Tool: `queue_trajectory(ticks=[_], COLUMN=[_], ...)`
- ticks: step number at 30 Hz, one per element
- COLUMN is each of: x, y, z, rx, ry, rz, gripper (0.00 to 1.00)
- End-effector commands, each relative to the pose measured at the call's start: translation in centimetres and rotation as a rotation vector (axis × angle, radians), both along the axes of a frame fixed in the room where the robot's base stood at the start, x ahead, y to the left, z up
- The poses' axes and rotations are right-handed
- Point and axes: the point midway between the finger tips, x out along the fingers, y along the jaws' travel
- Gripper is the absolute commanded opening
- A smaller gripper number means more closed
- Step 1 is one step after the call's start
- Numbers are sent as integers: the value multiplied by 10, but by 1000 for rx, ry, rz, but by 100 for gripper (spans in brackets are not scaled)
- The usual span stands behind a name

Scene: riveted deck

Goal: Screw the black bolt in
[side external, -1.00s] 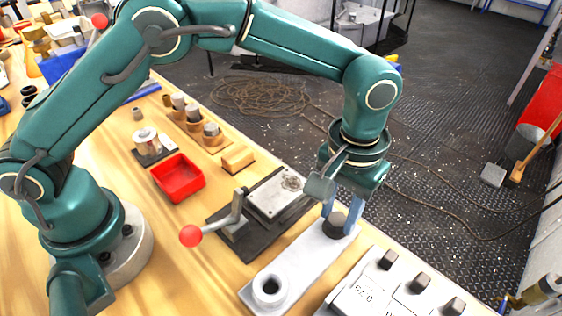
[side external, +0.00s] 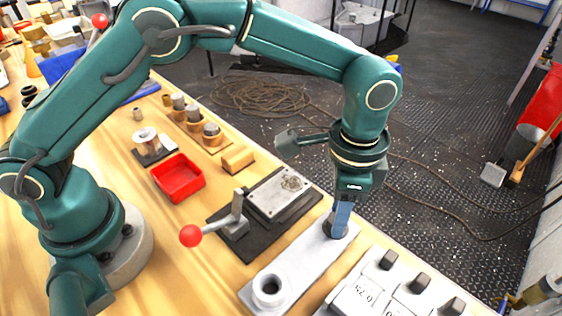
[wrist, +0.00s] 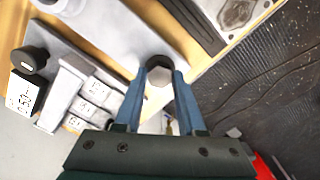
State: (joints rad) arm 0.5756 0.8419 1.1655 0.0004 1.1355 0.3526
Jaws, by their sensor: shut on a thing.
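The black bolt (side external: 336,231) stands upright at the far end of a light grey plate (side external: 305,257) in the side external view. Its hexagonal head (wrist: 158,72) shows in the wrist view between my two blue fingers. My gripper (side external: 337,222) points down and is shut on the bolt's head. In the wrist view my gripper (wrist: 159,77) has one finger on each side of the head. The bolt's shank is hidden, so I cannot tell how deep it sits. The plate's near end has a raised round collar with a hole (side external: 270,287).
A dark fixture with a metal block (side external: 278,196) and a red-knobbed lever (side external: 191,235) lies left of the plate. A grey holder with black-topped pieces (side external: 390,290) is close on the right.

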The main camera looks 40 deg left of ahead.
Motion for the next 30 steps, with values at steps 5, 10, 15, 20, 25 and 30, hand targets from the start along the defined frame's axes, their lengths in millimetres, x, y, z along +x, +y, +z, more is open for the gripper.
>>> queue_trajectory(ticks=[5, 10, 15, 20, 25, 30], x=[1, 1, 1, 1, 1, 0], y=[-1, -1, -1, -1, -1, -1], z=[2, 3, 3, 3, 3, 3], rx=[-3, -4, -4, -4, -5, -4], ry=[-4, -5, -5, -6, -6, -6], rz=[-169, -330, -491, -643, -805, -966], gripper=[0, 0, 0, 0, 0, 0])
